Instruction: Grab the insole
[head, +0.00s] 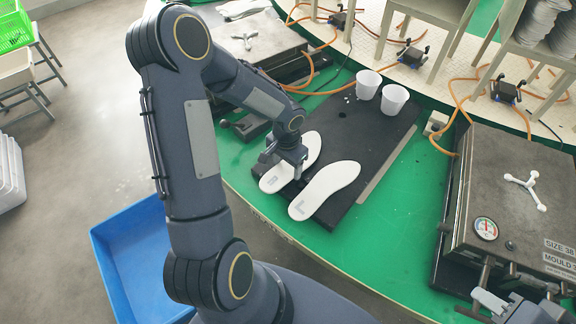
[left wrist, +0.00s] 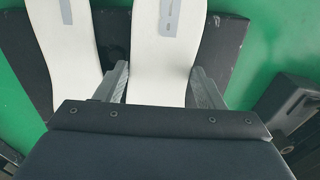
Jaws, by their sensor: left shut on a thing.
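Two white insoles lie side by side on a black board (head: 345,190) on the green table. My left gripper (head: 287,165) is at the left insole (head: 274,181) in the head view, across its middle, and is shut on it. In the left wrist view this insole (left wrist: 165,50) lies between the two fingers (left wrist: 163,90). The other insole (head: 325,188), marked with a grey L, lies just to the right in the head view; it shows at the left in the left wrist view (left wrist: 68,35). My right gripper (head: 500,303) is partly in view at the bottom right; its fingers are unclear.
Two white cups (head: 381,92) stand at the far end of the board. A mould press with a gauge (head: 515,195) stands at the right, another (head: 245,40) behind on the left. Orange hoses run along the back. A blue bin (head: 130,262) is on the floor.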

